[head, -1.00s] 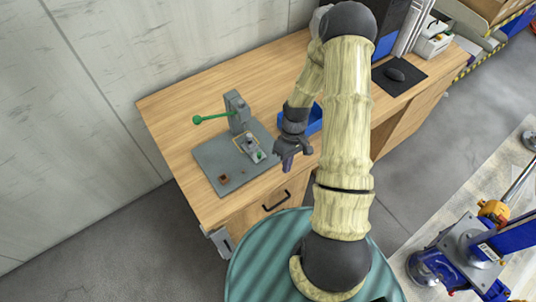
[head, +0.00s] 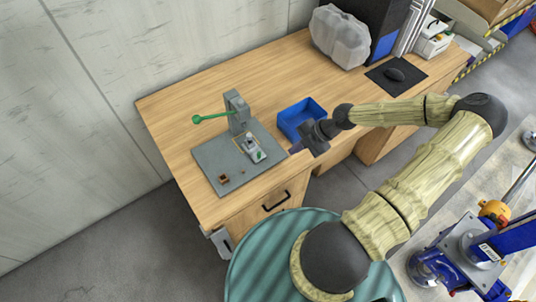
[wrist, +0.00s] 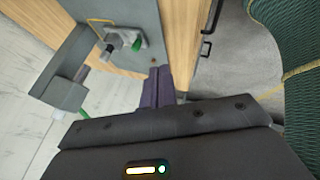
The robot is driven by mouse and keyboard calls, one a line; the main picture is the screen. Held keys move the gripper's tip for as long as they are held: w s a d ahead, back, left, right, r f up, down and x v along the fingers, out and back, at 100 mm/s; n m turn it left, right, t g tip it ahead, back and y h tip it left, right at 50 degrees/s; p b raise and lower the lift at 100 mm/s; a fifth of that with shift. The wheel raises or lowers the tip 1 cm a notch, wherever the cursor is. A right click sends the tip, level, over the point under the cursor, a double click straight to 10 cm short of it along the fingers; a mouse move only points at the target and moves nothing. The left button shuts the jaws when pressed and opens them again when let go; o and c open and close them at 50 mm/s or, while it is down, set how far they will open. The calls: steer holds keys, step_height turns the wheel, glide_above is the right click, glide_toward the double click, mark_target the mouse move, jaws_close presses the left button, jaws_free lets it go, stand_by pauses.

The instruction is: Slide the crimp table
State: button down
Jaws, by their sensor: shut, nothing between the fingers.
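A grey bench press (head: 237,112) with a green lever (head: 211,117) stands on a grey base plate (head: 213,160) on the wooden bench. The small light-grey crimp table (head: 251,146), with a green part at its near end, sits on the plate in front of the press. The crimp table also shows in the wrist view (wrist: 122,38), beyond my fingertips. My gripper (head: 295,150) is right of the crimp table, near the plate's right edge, and apart from it. In the wrist view its dark purple fingers (wrist: 158,86) are together and empty.
A blue bin (head: 301,117) stands just behind my gripper. A small brown block (head: 223,178) lies on the plate's near left part.

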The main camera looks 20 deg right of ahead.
steer(key=p, duration=0.2)
glide_toward(260, 160)
steer(key=s+f, duration=0.1)
steer(key=f, duration=0.1)
steer(key=s+f, duration=0.1)
steer(key=shift+s+a+f, duration=0.3)
steer(key=shift+a+f, duration=0.1)
steer(key=w+a, duration=0.1)
steer(key=w+a+p, duration=0.1)
steer(key=w, duration=0.1)
steer(key=shift+w+a+f, duration=0.1)
steer(key=shift+w+f, duration=0.05)
steer(key=shift+w, duration=0.1)
